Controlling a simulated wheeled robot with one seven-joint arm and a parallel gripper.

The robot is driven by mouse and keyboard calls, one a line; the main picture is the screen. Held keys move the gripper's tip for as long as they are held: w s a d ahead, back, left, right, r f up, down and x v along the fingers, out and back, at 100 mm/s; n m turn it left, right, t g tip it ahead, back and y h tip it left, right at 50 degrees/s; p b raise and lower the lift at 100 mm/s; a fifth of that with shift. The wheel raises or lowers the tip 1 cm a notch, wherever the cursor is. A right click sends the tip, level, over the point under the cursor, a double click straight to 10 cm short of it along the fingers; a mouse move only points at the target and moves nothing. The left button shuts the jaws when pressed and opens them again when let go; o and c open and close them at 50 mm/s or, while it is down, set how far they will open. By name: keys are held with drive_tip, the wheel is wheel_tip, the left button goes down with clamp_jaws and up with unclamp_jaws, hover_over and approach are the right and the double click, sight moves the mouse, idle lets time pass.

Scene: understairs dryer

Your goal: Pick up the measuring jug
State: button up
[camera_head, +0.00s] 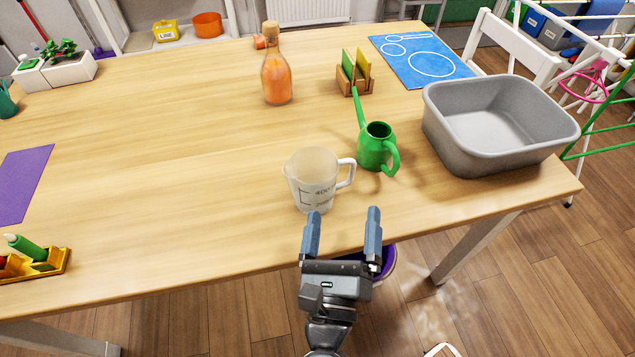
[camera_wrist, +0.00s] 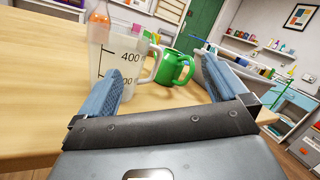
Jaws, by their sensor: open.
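The measuring jug (camera_head: 313,183) is white and translucent with dark scale marks. It stands upright on the wooden table (camera_head: 190,130) near the front edge, its handle to the right. My gripper (camera_head: 343,213) is open and empty, just in front of the jug, with the left finger close to the jug's lower front. In the wrist view the jug (camera_wrist: 118,58) shows behind the left finger, which hides part of its lower side. The handle lies toward the space between the fingers (camera_wrist: 165,78). I cannot tell whether the finger touches the jug.
A green watering can (camera_head: 375,148) stands close to the right of the handle. A grey basin (camera_head: 465,150) is farther right. An orange bottle (camera_head: 276,82) and a wooden holder (camera_head: 347,85) stand behind. The table left of the jug is clear.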

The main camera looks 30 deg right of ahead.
sight(320, 165)
drive_tip(key=w+a+f+m+g, duration=0.1)
drive_tip(key=w+m, duration=0.1)
drive_tip(key=w+a+f+m+g, duration=0.1)
drive_tip(key=w+m, duration=0.1)
drive_tip(key=m, duration=0.1)
drive_tip(key=w+a+f+m+g, duration=0.1)
drive_tip(key=w+a+m, duration=0.1)
drive_tip(key=shift+f+g+h, duration=0.2)
drive_tip(key=shift+g+h, duration=0.1)
drive_tip(key=shift+g, duration=0.1)
drive_tip(key=shift+m, duration=0.3)
drive_tip(key=shift+r+p+x, duration=0.25)
drive_tip(key=shift+p+x, duration=0.25)
drive_tip(key=shift+x, duration=1.45)
drive_tip(key=shift+r+p+x, duration=0.2)
drive_tip(key=shift+p+x, duration=0.25)
drive_tip(key=shift+x, duration=1.5)
drive_tip(key=shift+c, duration=0.2)
drive_tip(key=c, duration=0.7)
drive_tip(key=shift+r, duration=0.1)
